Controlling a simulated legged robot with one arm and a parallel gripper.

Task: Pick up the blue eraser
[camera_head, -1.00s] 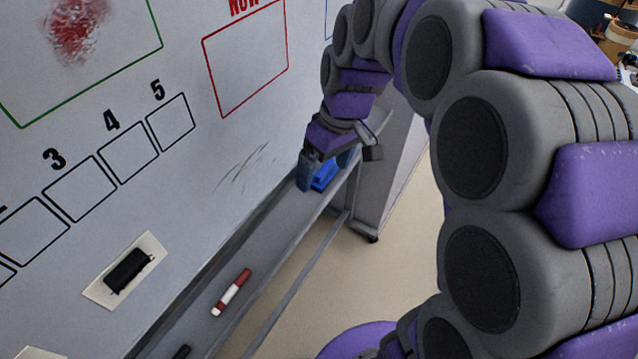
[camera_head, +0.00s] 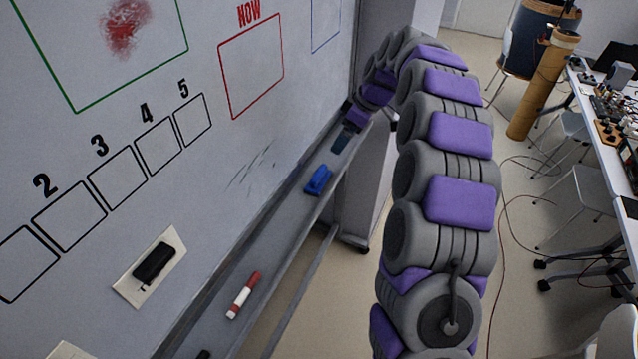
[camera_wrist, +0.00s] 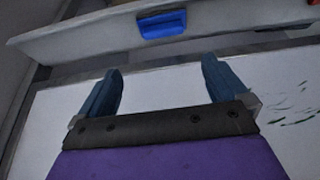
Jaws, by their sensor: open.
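The blue eraser (camera_head: 319,180) lies on the grey ledge (camera_head: 283,225) below the whiteboard in the head view. It also shows in the wrist view (camera_wrist: 162,24), on the ledge beyond my fingertips. My gripper (camera_head: 341,143) is farther along the ledge than the eraser and apart from it. In the wrist view my gripper (camera_wrist: 160,78) has its two blue fingers spread, with nothing between them but whiteboard surface behind.
A red and white marker (camera_head: 243,295) lies nearer on the ledge. A black item (camera_head: 154,262) is on a pale card on the whiteboard (camera_head: 215,150). A cluttered table (camera_head: 600,100) and stools stand at the right, with cables on the floor.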

